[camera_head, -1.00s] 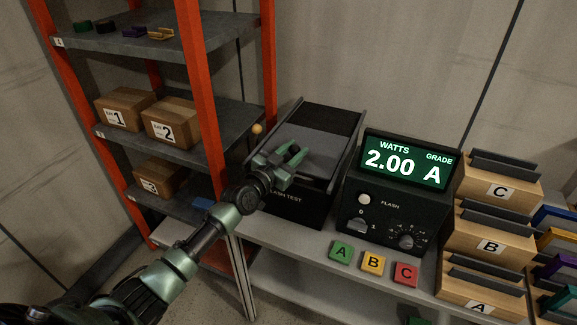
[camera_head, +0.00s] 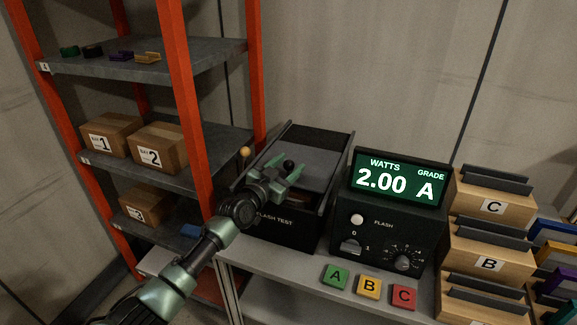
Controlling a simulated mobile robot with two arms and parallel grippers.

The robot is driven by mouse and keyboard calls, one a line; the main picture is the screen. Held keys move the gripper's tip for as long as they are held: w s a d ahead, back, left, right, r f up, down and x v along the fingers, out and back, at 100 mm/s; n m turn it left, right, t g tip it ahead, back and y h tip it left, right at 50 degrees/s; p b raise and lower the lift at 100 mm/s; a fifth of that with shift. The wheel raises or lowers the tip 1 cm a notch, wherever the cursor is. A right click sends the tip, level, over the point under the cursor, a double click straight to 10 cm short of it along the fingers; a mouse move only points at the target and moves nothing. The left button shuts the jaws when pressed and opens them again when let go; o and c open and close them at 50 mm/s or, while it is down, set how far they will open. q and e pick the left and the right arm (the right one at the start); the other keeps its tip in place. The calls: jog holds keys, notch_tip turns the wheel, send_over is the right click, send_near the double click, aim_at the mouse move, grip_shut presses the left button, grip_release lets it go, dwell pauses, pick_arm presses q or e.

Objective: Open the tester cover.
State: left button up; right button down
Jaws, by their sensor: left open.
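The tester is a black box marked FLASH TEST (camera_head: 275,221), standing on the bench left of the display unit. Its cover is a flat grey panel (camera_head: 318,157) on top between side rails, with a black section behind it. My left gripper (camera_head: 291,166) is open over the cover, its green fingers pointing to the back right. A black ball knob (camera_head: 288,163) shows between the fingers; I cannot tell whether they touch it. The front part of the cover is hidden by my gripper and wrist. My right gripper is not in view.
The display unit (camera_head: 356,204) reads 2.00 A, with a switch and dial. An orange ball (camera_head: 245,151) stands at the tester's left side. Green, yellow and red A, B, C blocks (camera_head: 368,287) lie in front. Wooden bins (camera_head: 492,207) stand right, an orange-framed shelf (camera_head: 183,100) left.

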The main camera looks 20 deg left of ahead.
pick_arm(q)
jog(key=v, duration=0.7)
jog(key=shift+s, duration=0.4)
